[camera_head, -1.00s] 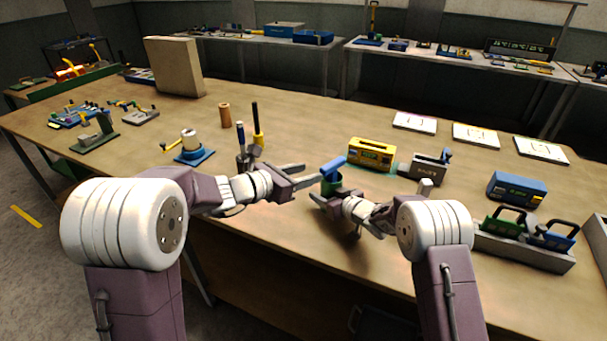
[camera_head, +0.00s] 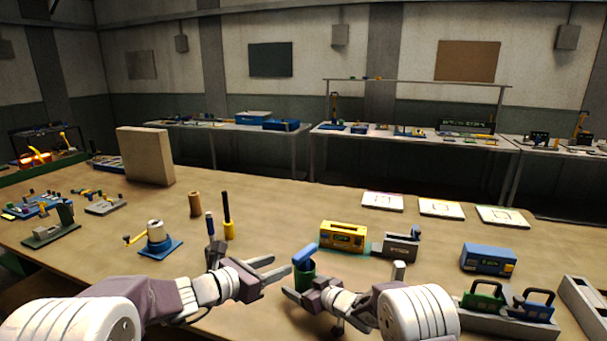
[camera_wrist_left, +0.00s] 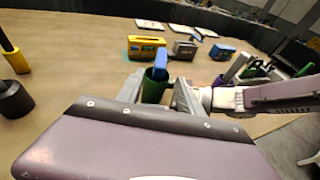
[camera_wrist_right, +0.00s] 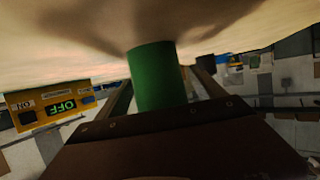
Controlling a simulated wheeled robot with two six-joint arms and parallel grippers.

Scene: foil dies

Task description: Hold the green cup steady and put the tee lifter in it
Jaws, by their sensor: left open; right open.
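The green cup (camera_head: 306,274) stands near the table's front edge. A blue piece (camera_head: 304,254), apparently the tee lifter, leans out of its top. Both also show in the left wrist view, the cup (camera_wrist_left: 154,90) and the blue piece (camera_wrist_left: 160,65). My left gripper (camera_head: 281,269) is open and empty, its fingers pointing at the cup from the left. My right gripper (camera_head: 298,287) is open and low at the cup. In the right wrist view the cup (camera_wrist_right: 152,76) stands between its fingers; whether they touch it cannot be told.
Behind the cup stand a yellow device (camera_head: 343,235) and a grey block (camera_head: 397,246). A dark holder (camera_head: 216,255) with a blue-handled tool and a yellow-black tool (camera_head: 228,216) are left. A grey tray (camera_head: 508,325) and blue device (camera_head: 488,259) are right.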

